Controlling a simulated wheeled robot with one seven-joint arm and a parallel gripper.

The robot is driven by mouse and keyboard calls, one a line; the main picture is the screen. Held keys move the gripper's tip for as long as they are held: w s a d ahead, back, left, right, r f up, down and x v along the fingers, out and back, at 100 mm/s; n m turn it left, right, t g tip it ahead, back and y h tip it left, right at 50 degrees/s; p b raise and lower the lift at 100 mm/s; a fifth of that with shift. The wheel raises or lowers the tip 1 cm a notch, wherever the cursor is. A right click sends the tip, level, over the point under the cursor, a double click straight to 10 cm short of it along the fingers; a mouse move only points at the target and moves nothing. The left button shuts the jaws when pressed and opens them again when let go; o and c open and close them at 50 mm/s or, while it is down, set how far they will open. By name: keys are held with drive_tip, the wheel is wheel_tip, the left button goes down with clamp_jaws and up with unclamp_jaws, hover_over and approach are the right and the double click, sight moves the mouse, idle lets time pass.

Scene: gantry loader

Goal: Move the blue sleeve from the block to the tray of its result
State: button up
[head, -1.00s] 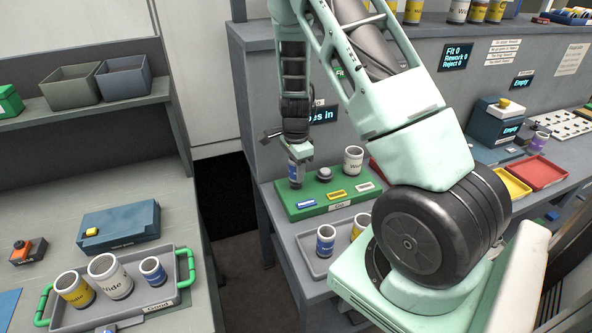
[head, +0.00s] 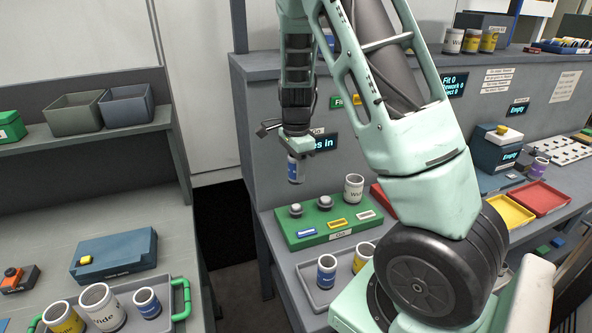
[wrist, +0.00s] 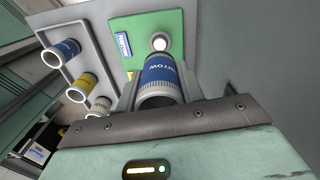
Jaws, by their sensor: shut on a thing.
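My gripper (head: 297,152) is shut on the blue sleeve (head: 296,170), a white cylinder with a blue band. It holds the sleeve upright in the air above the green block (head: 288,240). In the wrist view the sleeve (wrist: 161,75) shows large between the jaws, with part of the word "Narrow" readable on its band. The block has two bare pegs and a white sleeve (head: 353,188) on its right end. Several coloured label plates lie along the block's front.
A grey tray with green handles (head: 182,298), holding several sleeves, sits on the left bench. Yellow (head: 507,212) and red (head: 541,198) trays lie on the right counter beside a dark blue box (head: 497,150). A dark gap separates the two benches.

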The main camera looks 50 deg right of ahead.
drive_tip(key=shift+r, duration=0.1)
wheel_tip(320, 180, up, 4)
drive_tip(key=p, duration=0.4)
drive_tip(key=shift+r, duration=0.15)
idle(0.3)
